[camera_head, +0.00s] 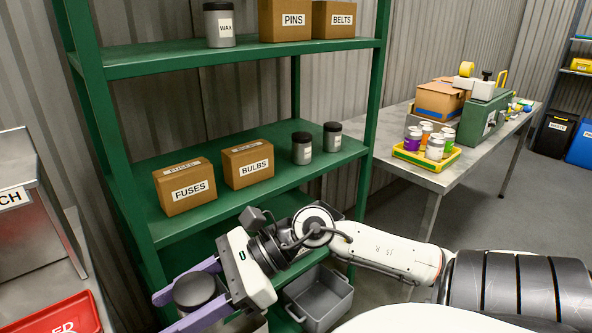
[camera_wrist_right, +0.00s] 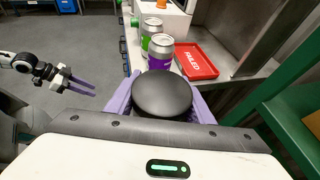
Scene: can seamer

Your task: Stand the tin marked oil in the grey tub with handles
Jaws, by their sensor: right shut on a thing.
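My right gripper (camera_head: 170,311) is shut on a grey tin with a dark lid (camera_head: 194,288), in front of the green shelf's lower part. The lid (camera_wrist_right: 162,93) fills the middle of the right wrist view between the purple fingers. The tin's label is hidden, so I cannot read it. The grey tub with handles (camera_head: 318,306) is low at the shelf's foot, right of the held tin and apart from it; its visible inside looks empty. My left gripper (camera_wrist_right: 80,87) shows small at the left of the right wrist view; its finger gap is unclear.
The green shelf (camera_head: 228,211) holds FUSES and BULBS boxes and two dark-lidded tins (camera_head: 302,149); a WAX tin (camera_head: 219,25) stands above. A red tray (camera_head: 62,316) is lower left. A bench (camera_head: 385,130) with a yellow tray of cans stands right. Shelf posts flank the tub area.

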